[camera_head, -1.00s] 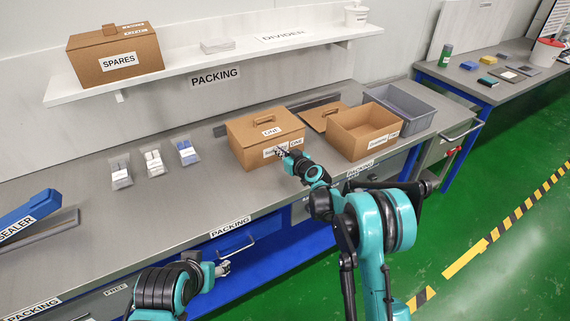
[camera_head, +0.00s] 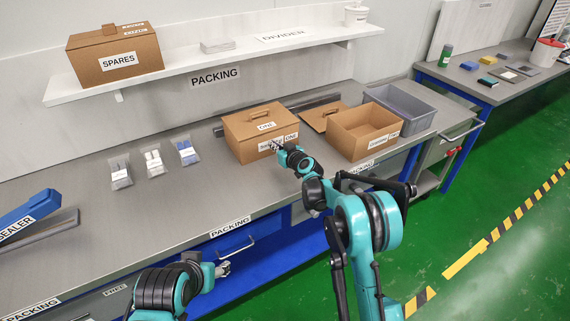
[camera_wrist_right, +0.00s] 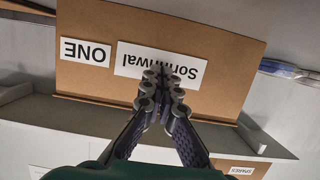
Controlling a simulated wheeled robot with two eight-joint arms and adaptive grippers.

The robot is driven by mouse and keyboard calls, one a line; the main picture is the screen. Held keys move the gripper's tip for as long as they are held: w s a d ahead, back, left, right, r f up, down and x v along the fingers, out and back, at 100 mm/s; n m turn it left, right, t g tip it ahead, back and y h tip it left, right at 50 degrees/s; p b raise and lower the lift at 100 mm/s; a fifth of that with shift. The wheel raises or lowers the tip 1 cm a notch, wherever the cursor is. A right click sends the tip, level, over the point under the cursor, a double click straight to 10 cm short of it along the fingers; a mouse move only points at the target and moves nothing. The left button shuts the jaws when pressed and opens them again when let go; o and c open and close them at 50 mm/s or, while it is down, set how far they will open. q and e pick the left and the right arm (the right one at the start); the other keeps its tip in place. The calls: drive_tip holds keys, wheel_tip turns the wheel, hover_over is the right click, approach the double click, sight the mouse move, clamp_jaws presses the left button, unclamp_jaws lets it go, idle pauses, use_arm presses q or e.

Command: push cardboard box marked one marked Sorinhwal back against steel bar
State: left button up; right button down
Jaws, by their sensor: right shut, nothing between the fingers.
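The closed cardboard box marked ONE (camera_head: 245,134) stands on the grey bench, with a Sorinhwal label on its front. The wrist view shows that face upside down (camera_wrist_right: 225,50). My right gripper (camera_head: 274,145) is shut and empty, its fingertips at the front label. In the wrist view the fingers (camera_wrist_right: 162,80) are together over the label, at or very near the box face. The dark steel bar (camera_head: 315,102) runs behind the box, which hides its middle. I cannot tell whether box and bar touch. My left gripper (camera_head: 223,269) is by the bench's front edge, too small to read.
An open cardboard box (camera_head: 350,145) stands right of the marked box, with a grey tote (camera_head: 425,118) beyond. Several small bags (camera_head: 154,163) lie to the left. A shelf (camera_head: 195,68) overhangs the back, holding the SPARES box (camera_head: 95,72). Bench space in front is clear.

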sight(269, 138)
drive_tip(key=shift+r+x, duration=0.25)
drive_tip(key=shift+x, duration=0.85)
drive_tip(key=shift+r+x, duration=0.25)
drive_tip(key=shift+x, duration=0.8)
drive_tip(key=shift+s+f+b+v, duration=0.1)
drive_tip(key=shift+f+b+v, duration=0.25)
drive_tip(key=shift+v, duration=1.25)
drive_tip(key=shift+s+f+b+v, duration=0.15)
drive_tip(key=shift+f+v, duration=0.25)
drive_tip(key=shift+v, duration=1.2)
drive_tip(key=shift+f+b+v, duration=0.25)
drive_tip(key=shift+f+v, duration=0.15)
drive_tip(key=shift+v, duration=1.15)
drive_tip(key=shift+d, duration=0.15)
drive_tip(key=shift+r, duration=0.1)
